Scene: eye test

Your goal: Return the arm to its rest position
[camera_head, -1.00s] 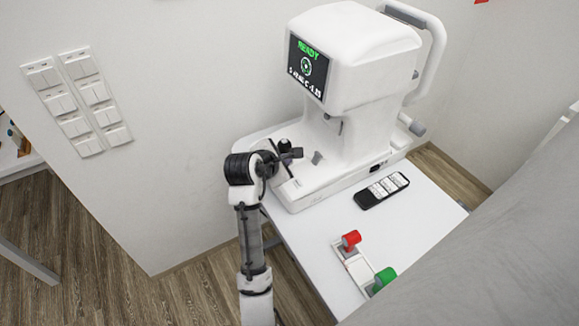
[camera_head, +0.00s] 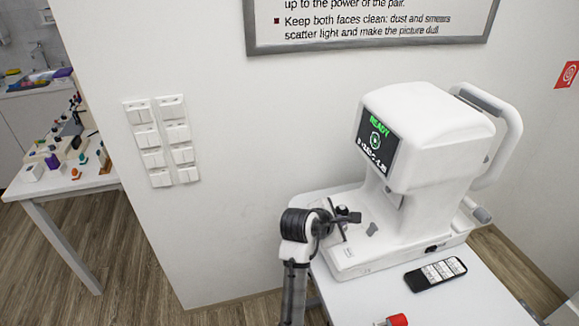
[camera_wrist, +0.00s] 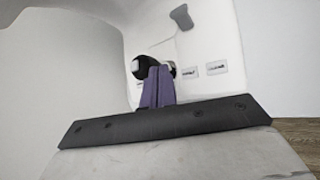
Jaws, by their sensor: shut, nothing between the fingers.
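My arm rises from the bottom of the head view, beside the left end of the white eye-test machine (camera_head: 430,140). My gripper (camera_head: 352,217) is low, over the machine's base by its small black joystick (camera_head: 341,210). In the wrist view my gripper's narrow purplish fingers (camera_wrist: 158,72) are together, with nothing seen between them. The joystick's round black knob (camera_wrist: 140,66) shows just behind them. I cannot tell whether the fingers touch it. The machine's screen (camera_head: 378,138) reads READY in green.
The machine stands on a white table (camera_head: 470,300) with a black remote (camera_head: 435,274) and a red knob (camera_head: 398,320). Wall switches (camera_head: 160,142) and a framed poster (camera_head: 370,45) are on the wall. A side table (camera_head: 75,185) with small objects stands left. Floor between is clear.

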